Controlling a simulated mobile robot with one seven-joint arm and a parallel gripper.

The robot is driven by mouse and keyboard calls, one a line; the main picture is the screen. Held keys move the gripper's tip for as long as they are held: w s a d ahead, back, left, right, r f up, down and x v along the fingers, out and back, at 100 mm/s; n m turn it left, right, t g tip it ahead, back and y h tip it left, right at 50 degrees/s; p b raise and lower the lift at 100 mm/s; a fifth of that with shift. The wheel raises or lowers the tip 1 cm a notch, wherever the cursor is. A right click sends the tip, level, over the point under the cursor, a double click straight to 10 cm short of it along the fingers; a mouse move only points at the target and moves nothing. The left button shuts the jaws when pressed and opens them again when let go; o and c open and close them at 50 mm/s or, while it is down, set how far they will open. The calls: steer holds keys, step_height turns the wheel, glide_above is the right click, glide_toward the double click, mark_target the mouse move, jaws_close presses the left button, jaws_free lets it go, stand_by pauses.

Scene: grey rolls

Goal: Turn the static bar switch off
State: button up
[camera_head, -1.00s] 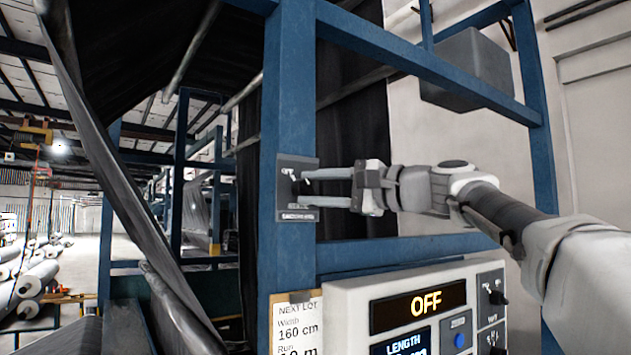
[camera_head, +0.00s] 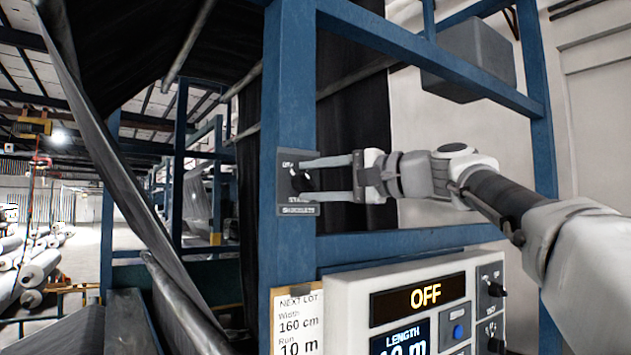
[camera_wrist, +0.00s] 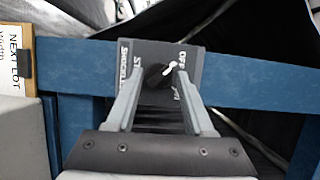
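The static bar switch is a dark knob (camera_wrist: 157,77) on a small dark plate (camera_head: 285,209), fixed to an upright blue post. In the wrist view the knob's white pointer (camera_wrist: 170,68) points towards the OFF label (camera_wrist: 184,56). My gripper (camera_head: 303,176) reaches the plate from the right in the head view. In the wrist view my gripper (camera_wrist: 158,74) is open, with one finger on each side of the knob. I cannot tell whether either finger touches it. The right finger partly hides the lettering on the plate.
A white console (camera_head: 346,325) with a lit display reading OFF (camera_head: 426,297) stands below my arm. A lot card (camera_head: 297,322) hangs beside it. A blue crossbar (camera_head: 410,240) runs under my gripper, and a grey box (camera_head: 478,60) is mounted above.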

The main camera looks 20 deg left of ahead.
steer(key=shift+o, duration=1)
steer(key=shift+d, duration=0.15)
steer(key=b+v, duration=0.3)
steer(key=v, duration=1.4)
steer(key=shift+b, duration=0.35)
step_height(320, 180, down, 10)
steer(key=s+m+t+h, duration=0.1)
steer(key=s+m+h, duration=0.1)
steer(key=h, duration=0.3)
steer(key=s+d+f+n+h, duration=0.1)
steer(key=s+d+f+h, duration=0.3)
steer(key=f, duration=0.8)
steer(key=s+d+f+n+h, duration=0.2)
steer(key=s+d+f+h, duration=0.2)
steer(key=s+f, duration=0.5)
steer(key=s+d+f+n+g+h, duration=0.1)
steer(key=s+d+f+h, duration=0.3)
steer(key=f, duration=1.1)
steer(key=s+d+n, duration=0.1)
steer(key=s, duration=0.1)
steer(key=shift+s+d+f, duration=0.25)
steer(key=shift+d+f, duration=0.05)
steer(key=shift+d, duration=0.05)
